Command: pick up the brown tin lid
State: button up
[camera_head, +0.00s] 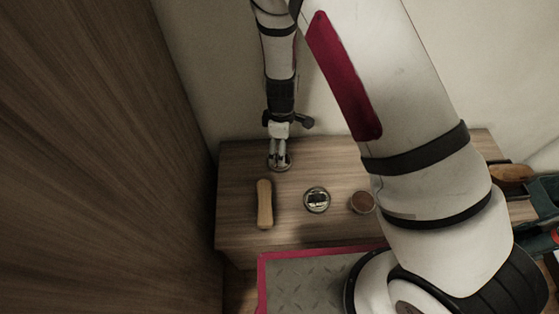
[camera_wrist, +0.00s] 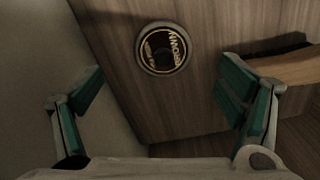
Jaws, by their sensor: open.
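The brown tin lid (camera_wrist: 163,48) is a round disc with a dark face, gold lettering and a pale rim. It lies flat on the wooden surface, at the upper middle of the wrist view. In the head view a round piece (camera_head: 281,167) shows under my fingers and is partly hidden by them. My gripper (camera_head: 279,158) points down over it, with its fingers apart. In the wrist view my gripper (camera_wrist: 160,84) shows its teal finger pads spread wide, with nothing between them. The lid lies beyond the fingertips; the exact height gap cannot be told.
A wooden-handled piece (camera_head: 264,204) lies near the lid and shows at the right of the wrist view (camera_wrist: 288,66). A round tin (camera_head: 316,200) and a small brown round piece (camera_head: 361,202) lie farther right. A wooden panel (camera_head: 110,150) rises at left.

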aim_at(288, 158)
jog(key=shift+s+a+f+b, duration=0.15)
jog(key=shift+f+b, duration=0.3)
jog(key=shift+f, duration=1.1)
jog(key=shift+w+a+f+b, duration=0.1)
jog(key=shift+f+b, duration=0.35)
jog(key=shift+f, duration=1.05)
jog(key=shift+s, duration=0.1)
jog(key=c, duration=1)
